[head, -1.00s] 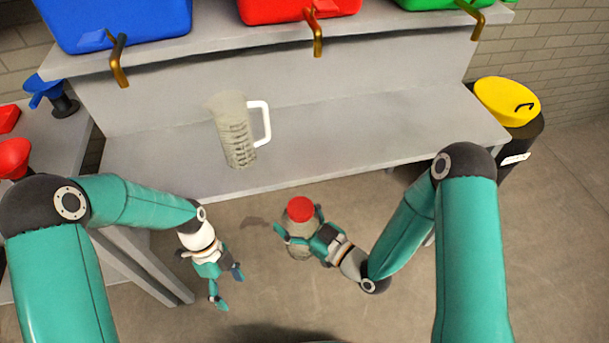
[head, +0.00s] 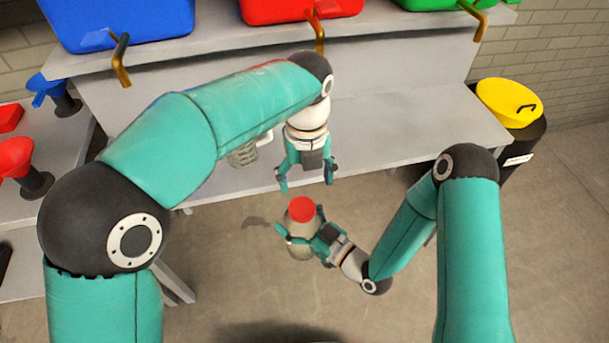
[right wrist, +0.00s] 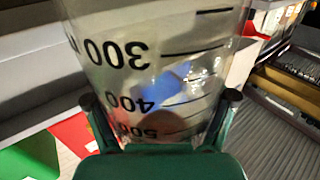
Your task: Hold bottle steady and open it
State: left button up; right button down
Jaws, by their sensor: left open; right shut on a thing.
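A clear bottle (head: 300,246) with a red cap (head: 302,209) is upright in the head view, in front of the grey bench. My right gripper (head: 298,233) is shut around the bottle's body from the right side. In the right wrist view the bottle (right wrist: 150,60) fills the middle, with printed volume marks that appear upside down. My left gripper (head: 306,186) is open and empty, pointing down just above and behind the red cap, apart from it.
A measuring jug (head: 242,156) stands on the grey bench (head: 400,130), mostly hidden behind my left arm. Blue (head: 120,22), red (head: 270,8) and green containers with brass taps line the shelf. A yellow-lidded bin (head: 509,101) stands at the right.

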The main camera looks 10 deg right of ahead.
aim_at(306, 204)
pick_arm(q)
jog(key=shift+f, duration=4)
jog(key=shift+o, duration=0.3)
